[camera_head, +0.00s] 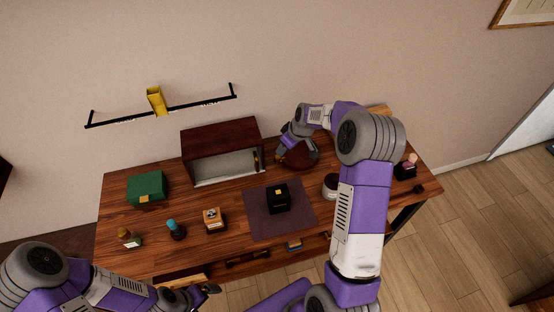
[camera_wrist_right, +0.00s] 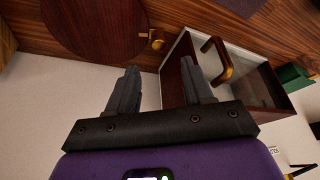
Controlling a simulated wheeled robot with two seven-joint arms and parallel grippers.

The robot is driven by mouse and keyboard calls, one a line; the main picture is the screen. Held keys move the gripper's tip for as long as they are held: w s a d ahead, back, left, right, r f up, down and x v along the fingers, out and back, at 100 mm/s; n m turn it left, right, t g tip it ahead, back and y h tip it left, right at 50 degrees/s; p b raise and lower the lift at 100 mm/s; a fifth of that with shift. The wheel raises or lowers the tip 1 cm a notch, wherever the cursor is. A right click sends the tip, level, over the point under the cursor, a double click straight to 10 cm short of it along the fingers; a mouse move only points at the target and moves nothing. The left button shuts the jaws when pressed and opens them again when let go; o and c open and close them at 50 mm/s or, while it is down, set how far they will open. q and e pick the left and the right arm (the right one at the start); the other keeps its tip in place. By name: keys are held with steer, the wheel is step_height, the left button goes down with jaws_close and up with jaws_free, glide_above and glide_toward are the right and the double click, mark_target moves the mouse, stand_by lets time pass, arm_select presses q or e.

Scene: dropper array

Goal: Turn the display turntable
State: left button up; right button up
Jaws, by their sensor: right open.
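The display turntable, a round dark red disc (camera_head: 303,157), lies on the table right of the wooden cabinet. My right gripper (camera_head: 288,150) is low at its left side and partly hides it. In the right wrist view the disc (camera_wrist_right: 95,25) lies beyond the fingers, with a small brass knob (camera_wrist_right: 154,39) at its edge. There my right gripper (camera_wrist_right: 158,83) is open and empty, its fingertips short of the knob. My left gripper (camera_head: 198,292) is at the table's front edge, away from the turntable; its jaws are too small to tell.
The cabinet (camera_head: 222,136) stands close to the right gripper; its brass handle (camera_wrist_right: 216,58) is beside one finger. A black box (camera_head: 278,198) sits on a dark mat (camera_head: 252,222). A green box (camera_head: 147,188) and several small items stand at left.

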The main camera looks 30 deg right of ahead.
mark_target(278, 157)
steer(key=shift+b+x, duration=0.6)
steer(key=shift+x, duration=4.4)
steer(key=shift+d, duration=0.1)
jaws_close()
